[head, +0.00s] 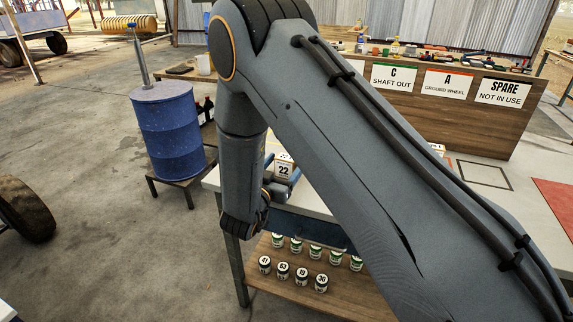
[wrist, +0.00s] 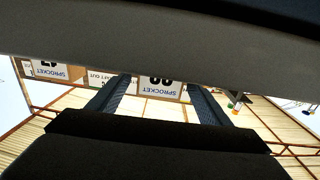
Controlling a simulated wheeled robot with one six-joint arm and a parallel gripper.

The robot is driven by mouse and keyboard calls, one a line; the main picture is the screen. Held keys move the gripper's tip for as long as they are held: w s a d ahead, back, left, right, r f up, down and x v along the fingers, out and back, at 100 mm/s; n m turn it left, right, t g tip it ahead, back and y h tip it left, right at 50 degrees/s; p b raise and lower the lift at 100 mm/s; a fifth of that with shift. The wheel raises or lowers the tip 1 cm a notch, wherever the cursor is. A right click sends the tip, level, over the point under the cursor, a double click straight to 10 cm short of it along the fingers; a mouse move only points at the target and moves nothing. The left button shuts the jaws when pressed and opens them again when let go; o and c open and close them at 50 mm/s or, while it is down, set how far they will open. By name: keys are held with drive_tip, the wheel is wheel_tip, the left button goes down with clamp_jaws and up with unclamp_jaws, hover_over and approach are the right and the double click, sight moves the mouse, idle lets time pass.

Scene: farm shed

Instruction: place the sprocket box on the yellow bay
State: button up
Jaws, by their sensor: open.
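In the head view a small white box marked 22 (head: 284,168) stands on the pale table beside my gripper (head: 280,188), which is partly hidden by my arm. In the wrist view a box with an upside-down SPROCKET label (wrist: 160,87) shows between my two open fingers (wrist: 157,100). I cannot tell whether the fingers touch it. Another box labelled SPROCKET (wrist: 48,70) is at the left of the wrist view. I cannot make out the yellow bay; my arm covers much of the table.
A blue drum (head: 170,130) stands left of the table. Several labelled jars (head: 283,270) sit on the lower shelf. A black-outlined bay (head: 484,174) and a red area (head: 556,200) are on the table's right. Behind is a wooden bench with signs such as SPARE (head: 503,92).

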drive_tip(key=shift+x, duration=0.75)
drive_tip(key=c, duration=1.3)
